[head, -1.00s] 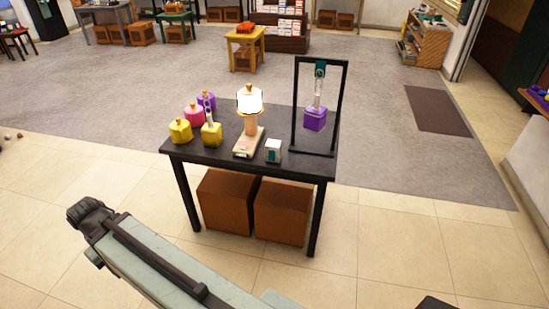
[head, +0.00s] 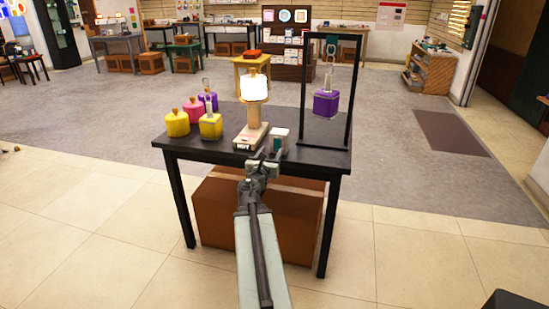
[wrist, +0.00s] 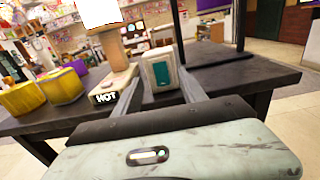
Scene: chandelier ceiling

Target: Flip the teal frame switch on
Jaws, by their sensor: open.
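The teal frame switch is a small white box with a teal front panel (head: 281,137). It stands on the black table near its front edge, just right of the lamp. In the wrist view the switch (wrist: 163,71) shows ahead between my two grey fingers, with a teal rocker on its face. My gripper (head: 266,157) is at the table's front edge, close to the switch. In the wrist view my gripper (wrist: 157,88) is open, with nothing held. I cannot tell whether a finger touches the switch.
A lit lamp (head: 254,90) on a base marked HOT stands left of the switch. A black frame (head: 306,90) with a hanging purple block (head: 326,103) stands to its right. Yellow, pink and purple weights (head: 178,123) stand at the left. A brown box (head: 220,210) is under the black table (head: 185,147).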

